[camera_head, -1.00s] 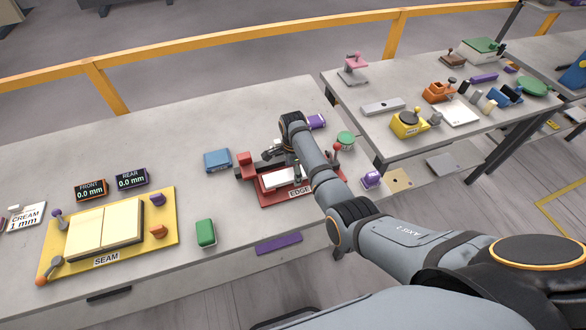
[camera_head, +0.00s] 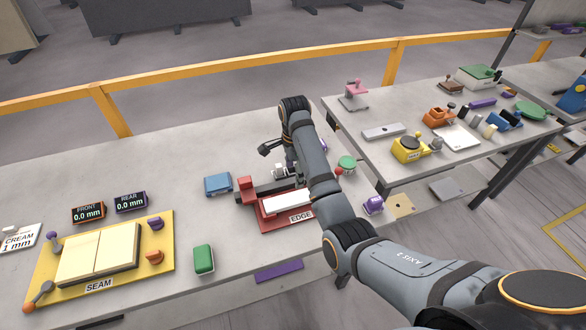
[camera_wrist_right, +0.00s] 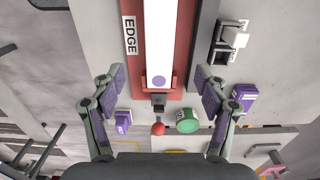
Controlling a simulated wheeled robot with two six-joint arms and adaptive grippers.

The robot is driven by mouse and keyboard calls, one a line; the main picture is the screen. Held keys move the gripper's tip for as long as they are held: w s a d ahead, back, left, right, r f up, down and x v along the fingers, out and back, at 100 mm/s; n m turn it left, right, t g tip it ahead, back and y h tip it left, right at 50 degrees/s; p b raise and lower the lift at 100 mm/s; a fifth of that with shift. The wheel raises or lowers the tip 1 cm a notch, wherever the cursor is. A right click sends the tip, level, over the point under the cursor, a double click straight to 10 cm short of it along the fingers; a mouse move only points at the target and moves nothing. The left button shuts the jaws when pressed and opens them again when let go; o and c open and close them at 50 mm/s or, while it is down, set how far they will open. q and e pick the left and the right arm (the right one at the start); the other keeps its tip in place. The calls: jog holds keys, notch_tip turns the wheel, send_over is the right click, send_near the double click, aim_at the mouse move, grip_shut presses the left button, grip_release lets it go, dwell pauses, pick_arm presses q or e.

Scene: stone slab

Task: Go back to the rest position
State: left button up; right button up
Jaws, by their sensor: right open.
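My right arm reaches in from the lower right in the head view, and its gripper (camera_head: 279,155) hangs above the back of the red EDGE fixture, partly hidden by the wrist. In the right wrist view the two purple-padded fingers (camera_wrist_right: 160,92) stand wide apart with nothing held between them. The red EDGE fixture (camera_head: 268,223) holds a white strip (camera_head: 284,204) on the slab bench. In the wrist view the strip (camera_wrist_right: 160,40) runs away beyond the fingers. My left gripper is not in view.
A yellow SEAM board (camera_head: 164,238) with two cream slabs lies at left. A blue block (camera_head: 217,184), a green block (camera_head: 203,259) and a green round knob (camera_head: 347,162) stand around the fixture. A second bench (camera_head: 365,128) with several tools is at right. The bench's back left is clear.

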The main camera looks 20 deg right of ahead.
jog(key=s+d+f+n, duration=0.2)
jog(key=s+f, duration=0.1)
jog(key=s, duration=0.1)
jog(key=s+d+f+n+t, duration=0.1)
jog(key=s+d+f+n, duration=0.1)
jog(key=s+f+n, duration=0.1)
jog(key=s+d+f+n, duration=0.2)
jog(key=s+f+n, duration=0.1)
jog(key=s, duration=0.2)
jog(key=shift+s+f+t+h, duration=0.1)
jog(key=shift+s+t+h, duration=0.2)
jog(key=shift+t, duration=0.1)
jog(key=s+d+r+n+t, duration=0.1)
jog(key=s+r+n+t, duration=0.1)
jog(key=s+n, duration=1.05)
jog(key=s+d+f+m+g+b, duration=0.1)
jog(key=s+f, duration=0.1)
jog(key=f, duration=1.2)
jog(key=s+d+f+m+b, duration=0.1)
jog(key=s+d+f, duration=0.15)
jog(key=f, duration=1.05)
jog(key=s+f+g, duration=0.1)
jog(key=s+f, duration=1.6)
jog(key=s, duration=0.1)
jog(key=shift+s+d+f+g+b, duration=0.2)
jog(key=shift+d+g+b, duration=0.1)
jog(key=shift+b, duration=0.15)
